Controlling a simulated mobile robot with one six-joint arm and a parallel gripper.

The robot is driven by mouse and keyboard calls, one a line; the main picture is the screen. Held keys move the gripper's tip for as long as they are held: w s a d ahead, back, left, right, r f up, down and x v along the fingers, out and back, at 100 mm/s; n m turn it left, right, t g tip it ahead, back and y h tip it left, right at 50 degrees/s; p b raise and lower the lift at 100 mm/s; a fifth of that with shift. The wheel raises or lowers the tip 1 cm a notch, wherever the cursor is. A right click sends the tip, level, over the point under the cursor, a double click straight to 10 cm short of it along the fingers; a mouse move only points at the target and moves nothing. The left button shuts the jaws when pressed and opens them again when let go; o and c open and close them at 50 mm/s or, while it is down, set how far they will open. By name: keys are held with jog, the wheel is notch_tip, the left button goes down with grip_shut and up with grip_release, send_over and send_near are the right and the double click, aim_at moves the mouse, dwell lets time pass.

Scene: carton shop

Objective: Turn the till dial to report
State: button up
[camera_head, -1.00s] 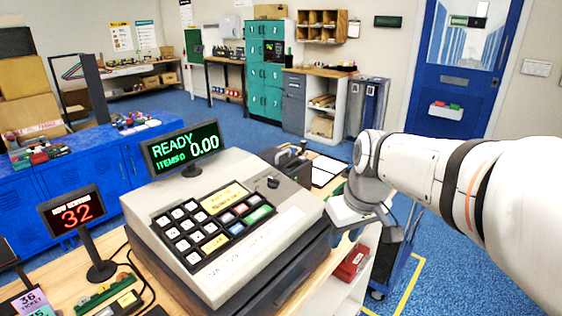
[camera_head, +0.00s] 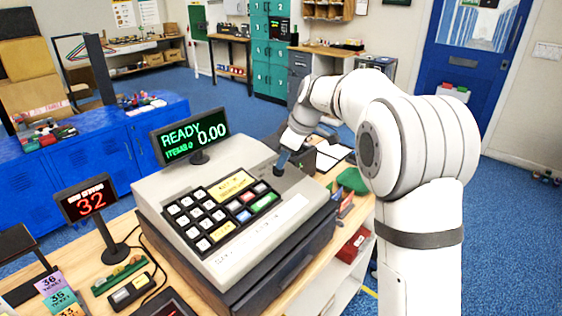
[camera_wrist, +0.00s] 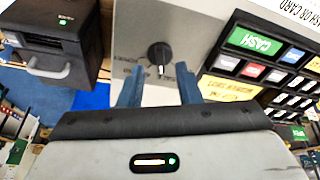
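The till (camera_head: 290,225) is a grey-white cash register on the wooden counter, its display (camera_head: 188,137) reading READY 0.00. The till dial (camera_wrist: 160,52) is a small round black knob on the till's top face, with a white mark pointing toward my gripper in the wrist view. The lettering around it is too small to read. My gripper (camera_wrist: 158,82) is open, its two blue fingers either side of the dial's line, with the knob just beyond the tips.
The keypad (camera_head: 220,208) with its green CASH key (camera_wrist: 254,41) lies beside the dial. A dark box with a handle (camera_wrist: 55,45), probably a printer, stands close to the till. A number display (camera_head: 90,199) reading 32 stands to the left.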

jog(key=shift+x, duration=1.4)
jog(key=shift+c, duration=0.4)
grip_shut()
